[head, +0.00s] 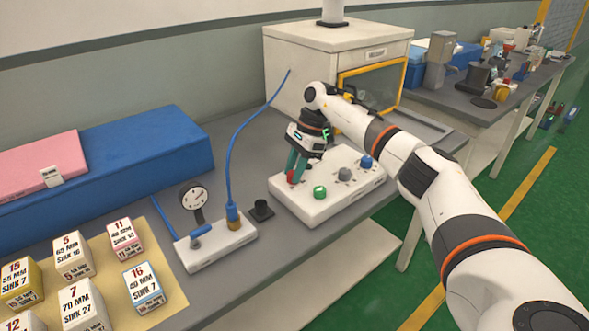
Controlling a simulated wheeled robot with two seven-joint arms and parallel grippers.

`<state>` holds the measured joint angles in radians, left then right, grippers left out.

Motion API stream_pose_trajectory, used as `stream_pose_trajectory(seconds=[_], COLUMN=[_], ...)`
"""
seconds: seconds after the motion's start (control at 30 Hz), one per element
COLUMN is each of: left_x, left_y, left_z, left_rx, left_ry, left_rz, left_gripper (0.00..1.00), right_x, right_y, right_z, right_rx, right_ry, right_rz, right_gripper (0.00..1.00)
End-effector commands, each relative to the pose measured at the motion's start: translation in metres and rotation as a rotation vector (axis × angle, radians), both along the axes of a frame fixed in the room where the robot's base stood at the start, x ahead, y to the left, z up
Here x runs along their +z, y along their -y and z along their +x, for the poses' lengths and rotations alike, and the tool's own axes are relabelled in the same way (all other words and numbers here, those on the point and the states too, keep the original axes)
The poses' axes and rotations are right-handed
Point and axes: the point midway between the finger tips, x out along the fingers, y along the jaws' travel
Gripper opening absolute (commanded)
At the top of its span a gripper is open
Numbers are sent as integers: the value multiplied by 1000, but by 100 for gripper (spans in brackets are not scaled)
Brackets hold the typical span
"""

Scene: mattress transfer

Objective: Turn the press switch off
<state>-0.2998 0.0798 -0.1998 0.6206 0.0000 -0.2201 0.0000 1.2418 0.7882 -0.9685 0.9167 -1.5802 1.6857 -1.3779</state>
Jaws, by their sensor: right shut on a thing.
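A white control box (318,208) sits on the grey bench, with a row of coloured knobs on its sloped top. A red knob (290,177) is at its left end, then a green knob (320,192), a grey knob (344,174) and a blue knob (366,162). The small labels are too small to read, so I cannot tell which knob is the press switch. My right gripper (296,171) points down with its green fingers shut on the red knob, partly hiding it. My left gripper is not in view.
A white cabinet (290,65) with a yellow-framed window stands behind my right arm. To the left are a gauge (194,200) on a white base, a blue hose (236,140), blue foam (150,150) and several labelled blocks. The bench's front edge lies close to the control box.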

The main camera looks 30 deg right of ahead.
Motion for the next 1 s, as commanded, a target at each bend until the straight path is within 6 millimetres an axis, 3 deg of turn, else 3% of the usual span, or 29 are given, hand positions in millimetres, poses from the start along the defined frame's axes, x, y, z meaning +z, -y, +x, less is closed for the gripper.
stream_pose_trajectory(seconds=[0.23, 0.27, 0.4, 0.77, 1.0], left_x=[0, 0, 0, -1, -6], left_y=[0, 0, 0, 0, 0], left_z=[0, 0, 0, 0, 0], left_rx=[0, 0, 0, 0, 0], left_ry=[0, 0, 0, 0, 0], left_rz=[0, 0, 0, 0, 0], left_gripper=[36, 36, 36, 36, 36], right_x=[1, 1, 1, 6, 46], right_y=[0, 0, 0, 2, 19], right_z=[1, 1, 0, 1, 1], right_rx=[1, 1, 0, 0, -1], right_ry=[4, 4, 3, 3, 6], right_rz=[0, 0, 0, 0, 0], right_gripper=[7, 32, 52, 52, 52])
